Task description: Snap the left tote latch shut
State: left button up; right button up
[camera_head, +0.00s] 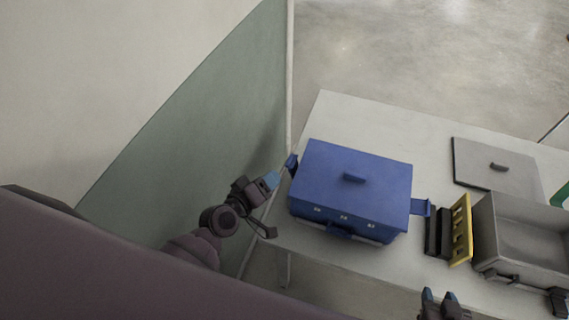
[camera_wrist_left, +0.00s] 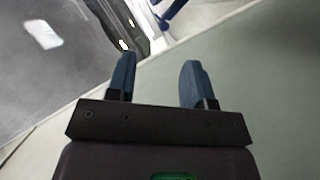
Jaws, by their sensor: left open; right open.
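The blue tote (camera_head: 330,208) stands on the white table with its blue lid (camera_head: 375,172) on. Its left latch (camera_head: 292,161) is a small dark blue piece at the left side, sticking out from the wall. The right latch (camera_head: 420,207) sticks out at the right side. My left gripper (camera_head: 273,180) is just left of the tote, close to the left latch; contact cannot be told. In the left wrist view its two fingers (camera_wrist_left: 157,72) are apart with nothing between them. My right gripper (camera_head: 439,295) is open at the table's front edge, away from the tote.
Right of the tote are black blocks (camera_head: 438,232), a yellow slotted rack (camera_head: 460,230) and an open grey tote (camera_head: 525,230). A grey lid (camera_head: 495,165) lies behind them. A green-grey partition (camera_head: 215,140) rises left of the table (camera_head: 345,115). The table behind the blue tote is clear.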

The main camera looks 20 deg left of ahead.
aim_at(292, 167)
pick_arm(q)
jog(key=x, duration=0.7)
jog(key=shift+w+d, duration=0.1)
jog(key=shift+w, duration=0.25)
jog(key=shift+w+d+f, duration=0.15)
jog(key=shift+w, duration=0.2)
grip_shut()
jog(key=shift+d, duration=0.1)
jog(key=shift+d+r+m+y, duration=0.25)
jog(key=shift+d+m+y, duration=0.55)
jog(key=shift+m, duration=0.4)
